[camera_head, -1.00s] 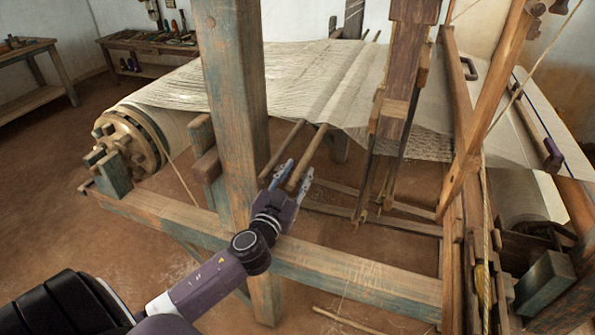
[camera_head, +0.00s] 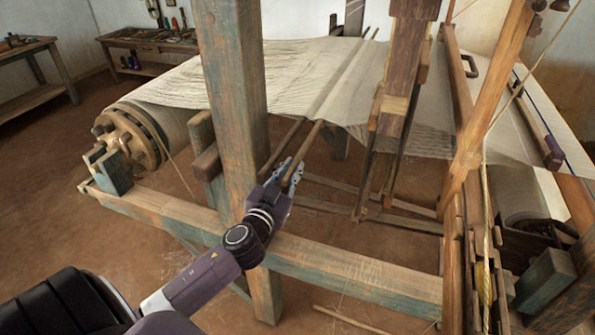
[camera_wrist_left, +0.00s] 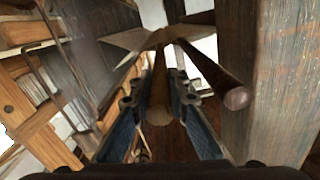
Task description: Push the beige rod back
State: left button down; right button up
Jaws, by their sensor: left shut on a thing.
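The beige rod (camera_head: 307,145) is the right one in the head view. My left gripper (camera_head: 285,174) is shut on it near its free end, just right of the upright post. In the left wrist view the rod (camera_wrist_left: 158,90) runs lengthwise between the two fingers (camera_wrist_left: 157,112). The second rod (camera_head: 281,147) is close on the left, outside the fingers; it shows at the right in the left wrist view (camera_wrist_left: 236,97). The rods' far parts are hidden under the threads. My right gripper is out of view.
A thick wooden post (camera_head: 232,90) stands directly left of my gripper. A low frame beam (camera_head: 340,270) runs beneath my wrist. Hanging wooden bars (camera_head: 395,110) are to the right, and a wooden roller (camera_head: 130,135) is at the left.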

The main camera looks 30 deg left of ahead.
pick_arm(q)
jog(key=shift+s+a, duration=0.15)
jog(key=shift+a, duration=0.55)
jog(key=c, duration=1.8)
grip_release()
jog(key=shift+a, duration=0.1)
jog(key=shift+c, duration=0.2)
